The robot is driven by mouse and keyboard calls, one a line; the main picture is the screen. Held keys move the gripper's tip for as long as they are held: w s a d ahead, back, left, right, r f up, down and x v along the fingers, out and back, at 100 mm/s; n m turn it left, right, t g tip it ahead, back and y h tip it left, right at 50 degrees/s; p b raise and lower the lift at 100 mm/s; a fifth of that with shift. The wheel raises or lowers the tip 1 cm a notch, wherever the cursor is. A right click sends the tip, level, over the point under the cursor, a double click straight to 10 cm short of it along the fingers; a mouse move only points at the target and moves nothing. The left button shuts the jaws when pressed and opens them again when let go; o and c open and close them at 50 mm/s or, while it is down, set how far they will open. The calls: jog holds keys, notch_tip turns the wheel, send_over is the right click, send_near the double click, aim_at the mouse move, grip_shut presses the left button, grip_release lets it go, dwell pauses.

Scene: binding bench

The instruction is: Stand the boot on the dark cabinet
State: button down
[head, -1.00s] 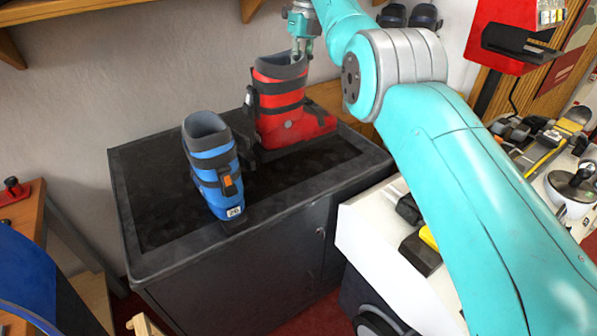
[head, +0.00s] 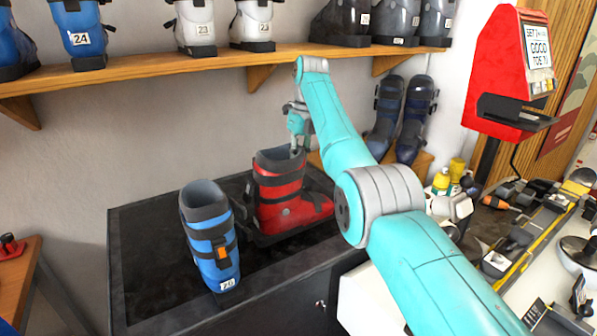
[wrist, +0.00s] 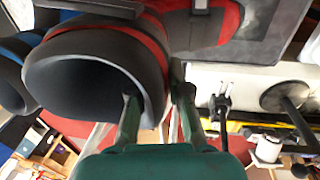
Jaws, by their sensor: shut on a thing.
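The red boot (head: 285,205) with a grey cuff is upright at the back right of the dark cabinet (head: 140,235). Its sole is on the top or very close above it; I cannot tell which. My gripper (head: 298,148) is at the right side of its cuff. In the wrist view my gripper (wrist: 157,95) is shut on the cuff wall of the red boot (wrist: 150,35), one finger inside the opening and one outside. A blue boot (head: 212,250) stands upright on the cabinet, to the left and nearer; part of it shows at the wrist view's left edge.
A wall shelf (head: 190,66) with several boots runs above the cabinet. Dark blue boots (head: 400,120) stand behind my arm. A white bench with tools (head: 500,240) and a red sign stand (head: 508,75) are at the right. The cabinet's left part is clear.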

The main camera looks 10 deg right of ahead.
aim_at(297, 190)
jog(key=shift+f, duration=1.8)
jog(key=c, duration=1.5)
grip_release()
jog(key=shift+f, duration=0.25)
jog(key=shift+c, duration=0.2)
jog(key=o, duration=0.4)
jog(key=shift+r, duration=0.1)
